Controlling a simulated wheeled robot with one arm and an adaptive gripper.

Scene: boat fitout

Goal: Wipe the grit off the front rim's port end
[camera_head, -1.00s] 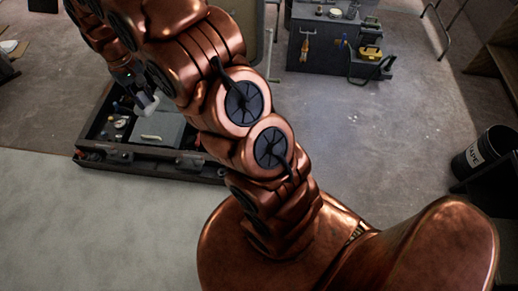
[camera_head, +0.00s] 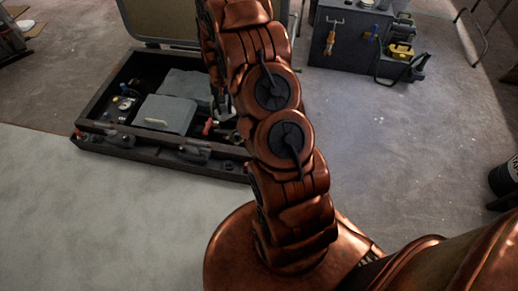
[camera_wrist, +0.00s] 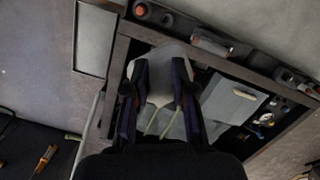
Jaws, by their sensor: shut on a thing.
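An open dark case (camera_head: 100,107) lies on the floor, with its near rim (camera_head: 125,147) carrying latches. In the wrist view its latched rim (camera_wrist: 250,73) runs along the top. My gripper (camera_wrist: 160,72) is shut on a pale, soft-looking wiping thing (camera_wrist: 160,90), probably a cloth, which spreads between and beyond the dark fingers. It overlaps the rim near a corner of the case; I cannot tell whether it touches. No grit can be made out on the rim. In the head view my arm hides the gripper's hold and the rim's right end.
Inside the case are a grey box (camera_head: 163,114) with a pale handle and several small fittings. The case's lid (camera_head: 165,18) stands open behind. A grey cabinet (camera_head: 345,42) with tools stands at the back right. Open floor (camera_head: 400,160) lies right of my arm.

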